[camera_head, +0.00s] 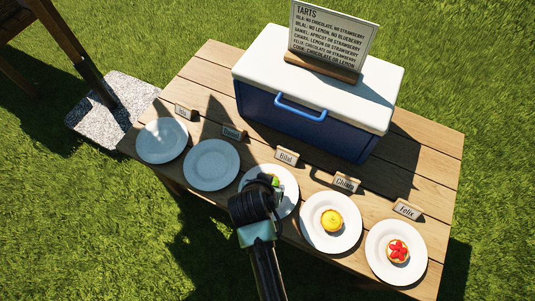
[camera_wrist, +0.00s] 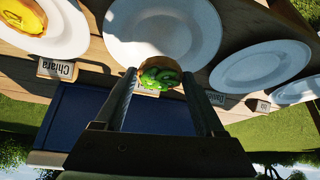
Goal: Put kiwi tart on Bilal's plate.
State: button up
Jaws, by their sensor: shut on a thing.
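The kiwi tart (camera_wrist: 160,74), a small brown crust with green fruit on top, is held between the fingertips of my gripper (camera_wrist: 161,80) in the wrist view. I cannot tell whether the tart touches the plate.
Chiara's plate (camera_head: 314,236) holds a yellow tart (camera_head: 332,221); Felix's plate (camera_head: 378,262) holds a red-topped tart (camera_head: 398,251). Two plates at left (camera_head: 162,140) (camera_head: 211,165) are empty. A blue cooler (camera_head: 300,130) with a white lid and a tart sign (camera_head: 331,40) stands behind the cards.

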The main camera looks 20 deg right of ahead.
jog(key=shift+f+b, duration=0.75)
jog(key=shift+f, duration=1.4)
jog(key=shift+f, duration=0.2)
jog(key=o, duration=1.3)
jog(key=shift+o, duration=0.2)
